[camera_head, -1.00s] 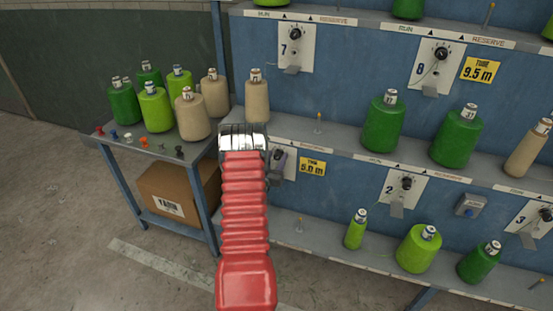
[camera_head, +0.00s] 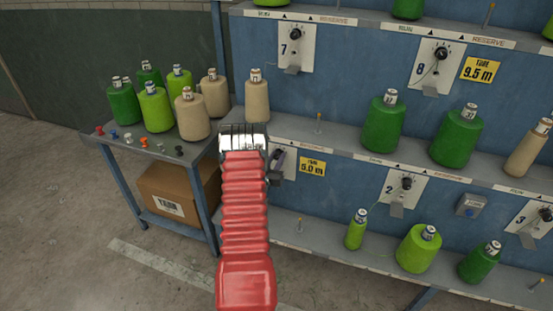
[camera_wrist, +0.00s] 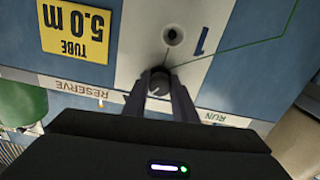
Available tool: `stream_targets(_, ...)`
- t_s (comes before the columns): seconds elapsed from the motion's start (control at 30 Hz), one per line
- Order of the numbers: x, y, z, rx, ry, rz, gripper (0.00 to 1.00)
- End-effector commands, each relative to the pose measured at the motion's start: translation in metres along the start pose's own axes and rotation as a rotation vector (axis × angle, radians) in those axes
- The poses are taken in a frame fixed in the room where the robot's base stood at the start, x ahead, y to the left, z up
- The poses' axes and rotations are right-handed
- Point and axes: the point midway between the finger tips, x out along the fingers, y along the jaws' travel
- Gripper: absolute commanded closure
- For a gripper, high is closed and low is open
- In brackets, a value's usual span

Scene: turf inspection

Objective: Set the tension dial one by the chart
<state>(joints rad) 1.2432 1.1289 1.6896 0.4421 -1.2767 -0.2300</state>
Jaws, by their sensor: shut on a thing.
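In the wrist view, which is upside down, the tension dial one (camera_wrist: 159,83) is a small dark knob on a white plate (camera_wrist: 138,35) marked 1. My gripper (camera_wrist: 160,80) is shut on this dial, a finger on each side. The dial's scale and pointer are too hidden to read. In the head view my red arm and gripper (camera_head: 276,172) cover most of dial one; only part of its white plate (camera_head: 290,160) shows. A yellow tag (camera_wrist: 78,33) beside the plate reads TUBE 5.0 m, and also shows in the head view (camera_head: 312,167). No chart is recognisable.
A dark round eyelet (camera_wrist: 172,36) and a thin green thread lie close to the dial. Dial two (camera_head: 407,183) is to the right, dial seven (camera_head: 296,34) above. Yarn cones stand on the shelves and on a side table (camera_head: 205,147) at left.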

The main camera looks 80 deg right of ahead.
Motion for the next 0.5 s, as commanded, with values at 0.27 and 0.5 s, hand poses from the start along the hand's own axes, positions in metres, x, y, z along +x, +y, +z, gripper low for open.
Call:
stream_targets(0.27, -0.0001, -0.0006, -0.0003, -0.076, 0.001, -0.001, 0.97)
stream_targets(0.5, -0.0001, -0.0010, -0.0003, -0.228, 0.001, -0.001, 0.97)
